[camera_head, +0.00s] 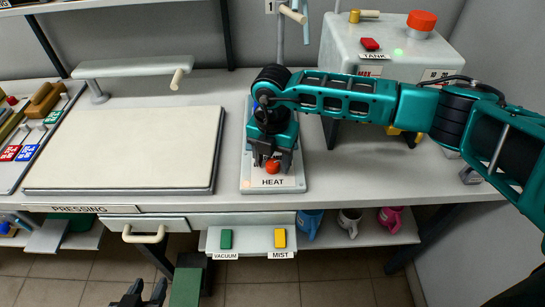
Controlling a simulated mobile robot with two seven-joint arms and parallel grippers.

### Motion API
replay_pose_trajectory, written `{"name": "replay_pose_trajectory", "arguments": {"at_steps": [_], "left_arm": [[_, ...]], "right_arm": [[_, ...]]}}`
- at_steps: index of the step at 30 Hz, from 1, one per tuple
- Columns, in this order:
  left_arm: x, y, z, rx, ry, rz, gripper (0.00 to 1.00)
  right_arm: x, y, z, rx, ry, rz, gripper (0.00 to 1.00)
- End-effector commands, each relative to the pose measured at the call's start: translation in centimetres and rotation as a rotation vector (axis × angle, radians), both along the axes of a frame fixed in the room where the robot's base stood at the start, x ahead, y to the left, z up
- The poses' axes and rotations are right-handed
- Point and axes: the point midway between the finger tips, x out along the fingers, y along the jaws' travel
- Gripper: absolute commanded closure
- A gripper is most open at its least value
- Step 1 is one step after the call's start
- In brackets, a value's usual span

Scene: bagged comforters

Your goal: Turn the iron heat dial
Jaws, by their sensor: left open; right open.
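The heat dial shows as a small red-orange knob (272,167) just above the HEAT label (273,182) on a light panel plate (290,186). My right gripper (272,162) points down over the plate, its black fingers open on either side of the knob. I cannot tell whether the fingers touch it. The gripper and wrist hide the upper part of the plate. My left gripper (139,292) is at the bottom edge, low in front of the bench, open and empty.
A padded pressing board (125,150) lies left of the plate. A grey TANK box (350,40) with a red button (422,20) stands at the back right. Several mugs (349,220) stand on a low shelf.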

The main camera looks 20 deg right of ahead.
Motion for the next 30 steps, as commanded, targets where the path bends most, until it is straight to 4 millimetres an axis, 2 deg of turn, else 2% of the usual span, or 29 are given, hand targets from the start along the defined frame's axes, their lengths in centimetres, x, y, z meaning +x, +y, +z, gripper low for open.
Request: {"name": "replay_pose_trajectory", "arguments": {"at_steps": [8,25,30], "left_arm": [[0.12,-0.01,0.14,0.0,-0.004,-0.001,0.57],[0.44,0.05,0.36,0.0,-0.012,0.0,0.57],[0.43,0.08,0.3,0.001,-0.011,0.001,0.57]], "right_arm": [[-0.01,0.01,-0.13,0.0,0.0,0.0,0.42],[0.0,-0.03,-0.08,-0.001,0.001,0.0,0.97],[0.01,-0.03,-0.09,0.0,0.0,0.006,0.97]]}}
